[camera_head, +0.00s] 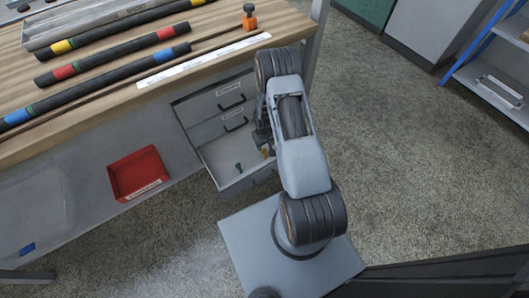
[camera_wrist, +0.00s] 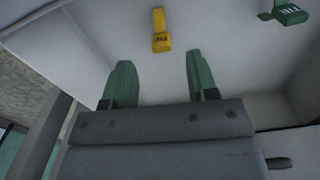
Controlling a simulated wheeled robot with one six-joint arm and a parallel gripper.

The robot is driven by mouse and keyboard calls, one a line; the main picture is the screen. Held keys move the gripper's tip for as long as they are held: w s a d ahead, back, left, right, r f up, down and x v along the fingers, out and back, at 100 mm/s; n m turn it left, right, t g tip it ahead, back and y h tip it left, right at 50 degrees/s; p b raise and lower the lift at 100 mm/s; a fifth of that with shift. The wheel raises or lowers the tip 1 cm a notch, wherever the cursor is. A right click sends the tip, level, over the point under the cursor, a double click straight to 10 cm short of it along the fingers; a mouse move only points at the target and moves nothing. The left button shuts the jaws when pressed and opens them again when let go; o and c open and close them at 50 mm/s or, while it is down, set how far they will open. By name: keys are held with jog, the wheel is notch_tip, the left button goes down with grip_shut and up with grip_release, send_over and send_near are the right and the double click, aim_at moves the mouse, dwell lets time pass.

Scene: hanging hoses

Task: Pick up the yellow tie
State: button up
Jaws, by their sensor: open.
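The yellow tie (camera_wrist: 161,36) lies on the pale floor of the open drawer (camera_head: 222,174). In the wrist view it is just beyond my gripper (camera_wrist: 159,76), roughly in line with the gap between the two green fingers. My gripper is open, with nothing between the fingers.
The drawer sits in a cabinet under the wooden workbench (camera_head: 170,75), with closed drawers (camera_head: 232,97) above it. Hoses with coloured bands (camera_head: 115,80) lie on the bench. A red bin (camera_head: 138,174) is at left. Open floor lies to the right.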

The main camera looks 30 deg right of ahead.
aim_at(264, 149)
notch_tip(264, 149, down, 5)
jog(key=shift+w+b, duration=0.15)
jog(key=shift+b, duration=0.8)
jog(key=shift+c, duration=0.2)
grip_shut()
jog(key=shift+r, duration=0.1)
notch_tip(264, 149, up, 10)
jog(key=p, duration=0.3)
